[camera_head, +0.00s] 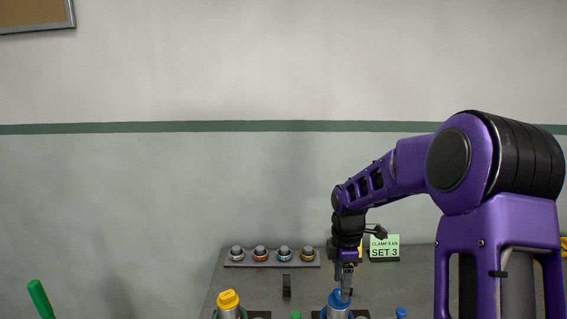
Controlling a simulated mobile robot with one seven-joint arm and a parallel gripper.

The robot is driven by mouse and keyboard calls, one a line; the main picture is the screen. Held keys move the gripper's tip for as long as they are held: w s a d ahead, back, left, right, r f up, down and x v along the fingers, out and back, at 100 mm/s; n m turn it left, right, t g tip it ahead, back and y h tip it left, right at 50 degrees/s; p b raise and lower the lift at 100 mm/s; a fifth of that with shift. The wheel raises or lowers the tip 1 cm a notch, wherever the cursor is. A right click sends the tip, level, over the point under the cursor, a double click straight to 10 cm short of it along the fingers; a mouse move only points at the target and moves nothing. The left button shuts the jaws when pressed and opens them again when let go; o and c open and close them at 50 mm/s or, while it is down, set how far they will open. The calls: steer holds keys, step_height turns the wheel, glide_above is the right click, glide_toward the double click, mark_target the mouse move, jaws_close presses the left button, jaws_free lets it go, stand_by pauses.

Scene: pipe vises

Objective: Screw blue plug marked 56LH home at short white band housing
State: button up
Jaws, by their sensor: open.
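A blue plug (336,299) sits on top of a grey housing (337,314) at the bottom edge of the head view. Its marking cannot be read from here. My gripper (346,296) points down at the blue plug, with its fingertips right at the plug's upper right side. It is open; whether a finger touches the plug cannot be told. The lower part of the housing is cut off by the picture edge, so no white band shows.
A yellow plug (228,299) sits on another housing to the left. A rack (272,264) with several round fittings stands at the back. A green sign (384,247) reads SET 3. A green handle (40,299) shows at far left. Bare bench (255,284) lies between.

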steer(key=m, duration=0.5)
steer(key=shift+b, duration=0.3)
steer(key=m, duration=1.2)
steer(key=shift+m, duration=0.3)
steer(key=m, duration=0.5)
steer(key=shift+m+p, duration=0.3)
steer(key=m, duration=1.2)
steer(key=shift+m, duration=0.4)
